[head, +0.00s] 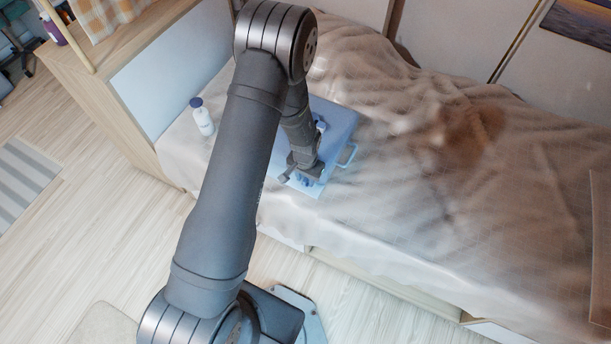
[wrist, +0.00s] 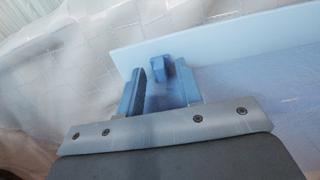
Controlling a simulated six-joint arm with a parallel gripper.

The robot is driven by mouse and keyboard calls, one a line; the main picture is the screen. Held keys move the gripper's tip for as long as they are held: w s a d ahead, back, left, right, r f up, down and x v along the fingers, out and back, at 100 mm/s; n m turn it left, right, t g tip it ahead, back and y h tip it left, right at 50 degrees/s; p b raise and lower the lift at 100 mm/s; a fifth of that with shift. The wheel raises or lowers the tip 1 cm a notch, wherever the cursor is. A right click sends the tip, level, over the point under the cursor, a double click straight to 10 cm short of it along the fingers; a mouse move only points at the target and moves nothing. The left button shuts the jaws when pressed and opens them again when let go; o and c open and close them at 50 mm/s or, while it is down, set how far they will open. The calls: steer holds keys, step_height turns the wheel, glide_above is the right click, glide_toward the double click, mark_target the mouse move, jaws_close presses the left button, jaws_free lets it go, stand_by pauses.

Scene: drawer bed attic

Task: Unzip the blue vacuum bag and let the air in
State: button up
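The blue vacuum bag (head: 338,122) lies flat on the bed, partly hidden by my arm. A pale blue strip (wrist: 235,35) runs along its edge in the wrist view, and a light loop handle (head: 349,157) sticks out on its right side. My gripper (head: 303,178) is low over the bag's near edge. In the wrist view, the blue fingers of my gripper (wrist: 160,90) stand apart. A small blue block (wrist: 157,70), seemingly the zip slider, shows between them near the strip. A gap shows beside it; I cannot tell whether either finger touches it.
The rumpled beige blanket (head: 450,150) fills the bed to the right. A wooden cabinet (head: 110,95) borders the bed at the left.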

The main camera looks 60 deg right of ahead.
mark_target(306, 180)
steer(key=shift+r, duration=0.1)
step_height(306, 180, up, 17)
stand_by(0.6)
steer(key=shift+r, duration=0.1)
stand_by(0.4)
step_height(306, 180, down, 17)
steer(key=shift+f, duration=0.2)
stand_by(0.6)
stand_by(1.5)
